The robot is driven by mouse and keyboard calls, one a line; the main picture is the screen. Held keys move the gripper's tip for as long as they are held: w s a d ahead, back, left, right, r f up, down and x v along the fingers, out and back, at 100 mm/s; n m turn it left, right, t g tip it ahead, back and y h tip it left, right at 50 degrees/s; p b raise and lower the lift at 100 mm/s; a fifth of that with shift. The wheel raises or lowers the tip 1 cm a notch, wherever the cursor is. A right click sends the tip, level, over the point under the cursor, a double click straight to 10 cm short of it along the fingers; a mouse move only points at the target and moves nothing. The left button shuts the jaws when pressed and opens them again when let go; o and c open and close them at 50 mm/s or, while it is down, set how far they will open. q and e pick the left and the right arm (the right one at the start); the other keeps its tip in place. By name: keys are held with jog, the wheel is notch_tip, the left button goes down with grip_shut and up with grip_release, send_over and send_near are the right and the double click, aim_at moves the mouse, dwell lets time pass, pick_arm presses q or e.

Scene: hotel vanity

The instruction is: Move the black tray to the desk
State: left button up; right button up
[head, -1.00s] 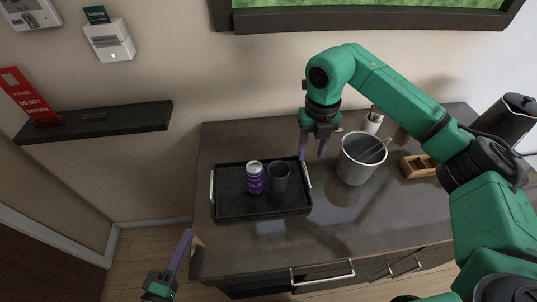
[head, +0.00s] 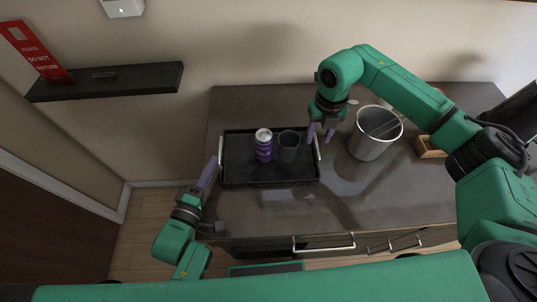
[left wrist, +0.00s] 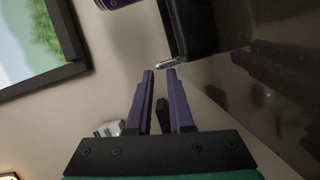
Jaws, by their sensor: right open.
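The black tray (head: 245,176) lies flat on the dark counter, with a silver handle at each short end. A purple and white can (head: 264,146) and a dark grey cup (head: 289,147) stand upright on it. My left gripper (head: 211,172) is at the tray's left handle. In the left wrist view its fingers (left wrist: 160,73) are apart, with the silver handle (left wrist: 168,63) just beyond the tips and the dark tray (left wrist: 190,28) above. My right gripper (head: 321,133) is open over the tray's right handle (head: 317,152); contact cannot be told.
A grey bucket (head: 370,145) with a utensil stands right of the tray, close to my right gripper. A wooden holder (head: 430,149) and a black kettle (head: 518,112) are further right. The counter front (head: 300,215) is clear. A black wall shelf (head: 110,82) is at left.

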aim_at(220, 150)
pick_arm(q)
jog(key=x, duration=0.6)
pick_arm(e)
notch_tip(220, 150, down, 6)
jog(key=shift+w, duration=0.15)
pick_arm(q)
jog(key=shift+s, duration=0.15)
jog(key=shift+c, duration=0.3)
pick_arm(e)
jog(key=shift+r, duration=0.1)
jog(key=shift+c, duration=0.4)
pick_arm(q)
grip_shut()
pick_arm(e)
jog(key=c, duration=0.5)
grip_shut()
